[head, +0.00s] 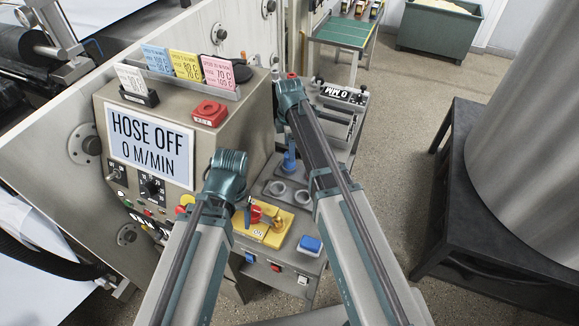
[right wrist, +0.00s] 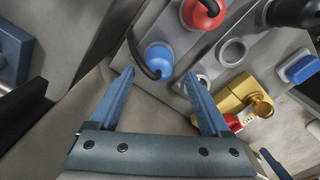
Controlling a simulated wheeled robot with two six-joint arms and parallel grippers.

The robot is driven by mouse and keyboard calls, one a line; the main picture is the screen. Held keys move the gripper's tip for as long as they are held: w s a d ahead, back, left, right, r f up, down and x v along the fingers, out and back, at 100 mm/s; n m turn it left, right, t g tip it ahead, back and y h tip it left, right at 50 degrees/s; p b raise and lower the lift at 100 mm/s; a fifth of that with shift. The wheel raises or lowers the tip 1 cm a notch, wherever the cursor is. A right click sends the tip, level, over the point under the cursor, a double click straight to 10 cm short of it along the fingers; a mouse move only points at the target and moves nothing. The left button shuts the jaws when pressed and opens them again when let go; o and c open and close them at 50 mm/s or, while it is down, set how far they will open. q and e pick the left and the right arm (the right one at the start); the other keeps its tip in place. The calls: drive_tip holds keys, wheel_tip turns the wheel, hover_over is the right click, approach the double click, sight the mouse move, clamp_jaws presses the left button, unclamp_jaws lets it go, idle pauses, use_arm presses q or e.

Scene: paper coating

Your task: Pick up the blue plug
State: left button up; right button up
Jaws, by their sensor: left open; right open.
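The blue plug (right wrist: 160,57) has a rounded top and a dark cord and stands on the grey panel in the right wrist view; in the head view it shows as a blue upright shape (head: 289,160) between my arms. My right gripper (right wrist: 158,76) is open, its two blue fingers apart on either side of the plug's near side, with nothing between them. In the head view my right arm hides that gripper. My left gripper (head: 247,213) is partly hidden beyond its arm, near the yellow lock block (head: 272,238); its blue finger parts show small.
A red plug (right wrist: 203,12) stands beside the blue one. Two round sockets (right wrist: 232,52) lie to the right. A blue button box (head: 310,243) is at the panel's front. The control console (head: 245,130) rises to the left; a dark stand (head: 470,200) is at right.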

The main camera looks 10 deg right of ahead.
use_arm(q)
wheel_tip(320, 180, down, 5)
drive_tip(key=b, duration=0.5)
drive_tip(key=shift+f, duration=0.2)
use_arm(e)
wheel_tip(320, 180, down, 5)
drive_tip(key=shift+w+d+f, duration=0.1)
drive_tip(key=shift+f, duration=0.1)
use_arm(q)
drive_tip(key=shift+r, duration=0.1)
use_arm(e)
drive_tip(key=shift+r, duration=0.1)
drive_tip(key=shift+c, duration=0.3)
clamp_jaws()
